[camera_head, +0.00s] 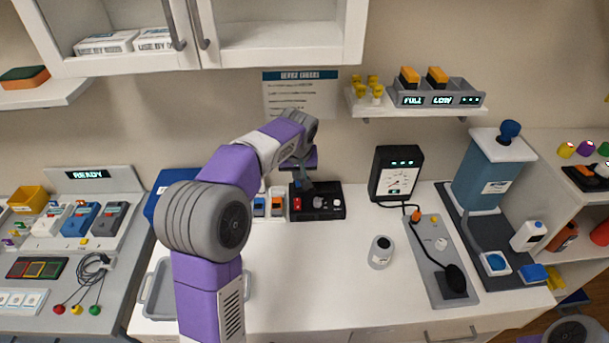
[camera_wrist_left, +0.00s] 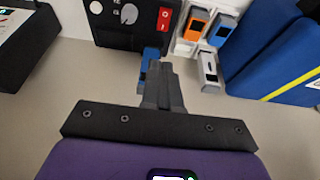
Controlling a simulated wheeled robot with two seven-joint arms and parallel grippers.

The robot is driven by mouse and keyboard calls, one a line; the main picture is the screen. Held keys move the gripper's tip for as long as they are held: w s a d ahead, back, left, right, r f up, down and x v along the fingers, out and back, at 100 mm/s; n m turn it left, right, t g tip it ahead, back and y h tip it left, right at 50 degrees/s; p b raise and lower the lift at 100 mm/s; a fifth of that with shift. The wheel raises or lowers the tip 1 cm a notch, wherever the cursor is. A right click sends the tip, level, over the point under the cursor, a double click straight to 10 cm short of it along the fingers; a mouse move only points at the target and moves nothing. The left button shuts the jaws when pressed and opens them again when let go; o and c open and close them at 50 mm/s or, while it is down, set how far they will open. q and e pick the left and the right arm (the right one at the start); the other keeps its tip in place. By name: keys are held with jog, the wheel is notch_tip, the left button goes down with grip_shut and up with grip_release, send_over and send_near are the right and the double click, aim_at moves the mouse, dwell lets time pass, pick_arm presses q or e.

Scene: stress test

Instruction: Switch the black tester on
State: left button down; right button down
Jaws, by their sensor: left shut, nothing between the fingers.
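The black tester (camera_head: 322,214) is a low black box at the back of the white counter, with a red rocker switch (camera_head: 297,203) at its left end and knobs beside it. In the left wrist view, the tester (camera_wrist_left: 110,36) is at the top, with the red rocker (camera_wrist_left: 164,19), a grey knob (camera_wrist_left: 128,14) and a white button (camera_wrist_left: 96,7). My left gripper (camera_head: 304,186) is shut and empty, close to the tester. Its fingertips (camera_wrist_left: 153,62) appear just short of the rocker; contact cannot be told. A narrow blue piece shows by the tips. My right gripper is not in view.
Small orange and blue devices (camera_wrist_left: 199,24) stand beside the tester, next to a blue box (camera_wrist_left: 262,50). A tall black meter (camera_head: 398,175) with green lights stands to its right.

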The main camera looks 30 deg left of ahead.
aim_at(297, 199)
pick_arm(q)
jog(key=b+x, duration=0.1)
jog(key=x, duration=0.3)
jog(key=b+x, duration=0.1)
jog(key=x, duration=0.3)
jog(key=s+x, duration=0.1)
jog(key=x, duration=0.3)
jog(key=shift+d+f+b, duration=0.2)
jog(key=shift+f+b, duration=0.2)
jog(key=shift+f, duration=0.15)
